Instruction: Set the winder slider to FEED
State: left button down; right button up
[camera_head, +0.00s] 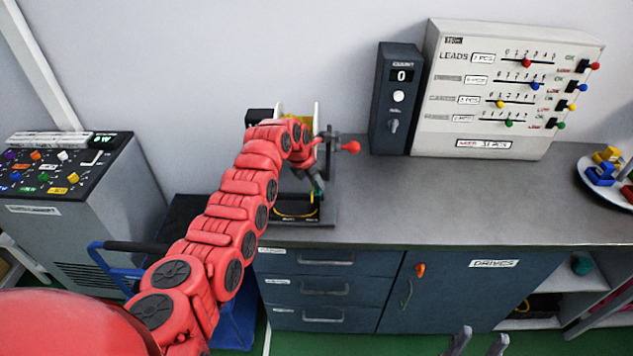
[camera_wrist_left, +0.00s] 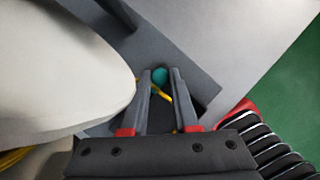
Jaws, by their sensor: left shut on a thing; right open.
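The winder (camera_head: 330,160) stands on the grey counter against the wall, with a yellow spool between white flanges and a red-knobbed crank. My left arm covers much of it. My left gripper (camera_head: 314,182) reaches down at the winder's front and is shut on a small teal knob (camera_wrist_left: 160,77), apparently the slider's, seen between the fingertips in the left wrist view. No FEED marking is readable, so the slider's position cannot be told. My right gripper (camera_head: 480,342) is open and empty at the bottom edge, in front of the cabinet.
A white spool flange (camera_wrist_left: 60,65) is close beside the left gripper. A yellow wire (camera_wrist_left: 164,93) passes near its fingertips. Right of the winder stand a dark counter box (camera_head: 397,120) and a leads panel (camera_head: 480,135). The counter's middle (camera_head: 440,200) is clear.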

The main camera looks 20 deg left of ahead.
dwell(0.3)
pick_arm(q)
jog(key=shift+s+a, duration=0.25)
jog(key=shift+a, duration=0.7)
jog(key=shift+s+a, duration=0.25)
jog(key=shift+a, duration=0.65)
jog(key=c, duration=0.7)
grip_release()
